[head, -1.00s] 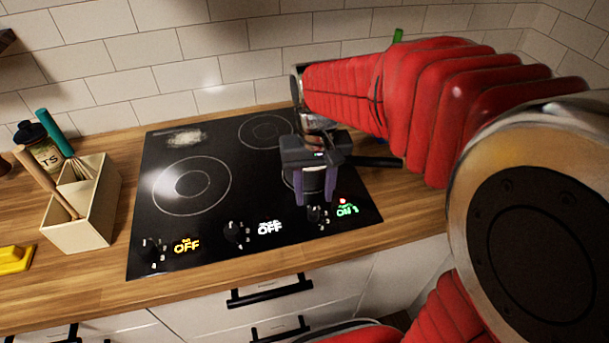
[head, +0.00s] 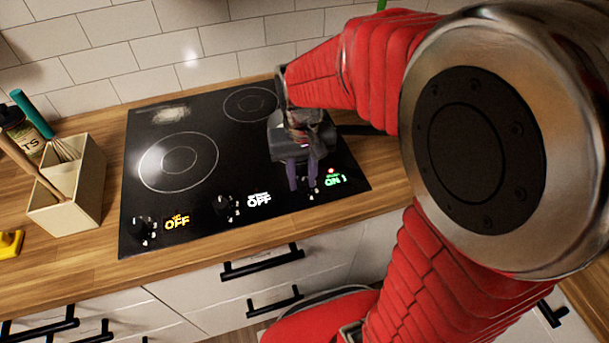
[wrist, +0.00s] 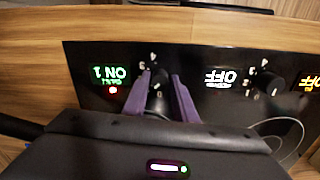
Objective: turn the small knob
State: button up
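The black cooktop has a row of small black knobs along its front. The right knob (wrist: 158,82) has a green "ON 1" label (head: 334,180) and a lit red light beside it. My gripper (head: 301,184) points down at this knob with its two purple fingers. In the wrist view my gripper (wrist: 159,80) has one finger on each side of the knob, close against it. The knob is partly hidden by the fingers. The middle knob (head: 226,206) reads white "OFF" and the left knob (head: 143,230) reads orange "OFF".
A dark pan or pot handle (head: 362,130) shows behind my gripper, mostly hidden by my arm. A cream utensil holder (head: 75,190) stands left of the cooktop (head: 190,225). A yellow object (head: 10,243) lies at the far left. Drawers with black handles are below the counter.

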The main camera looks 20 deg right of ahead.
grip_shut()
jog(key=c, duration=0.6)
grip_release()
jog(key=shift+d, duration=0.25)
jog(key=shift+a, duration=0.15)
grip_shut()
jog(key=shift+n, duration=1)
jog(key=n, duration=0.6)
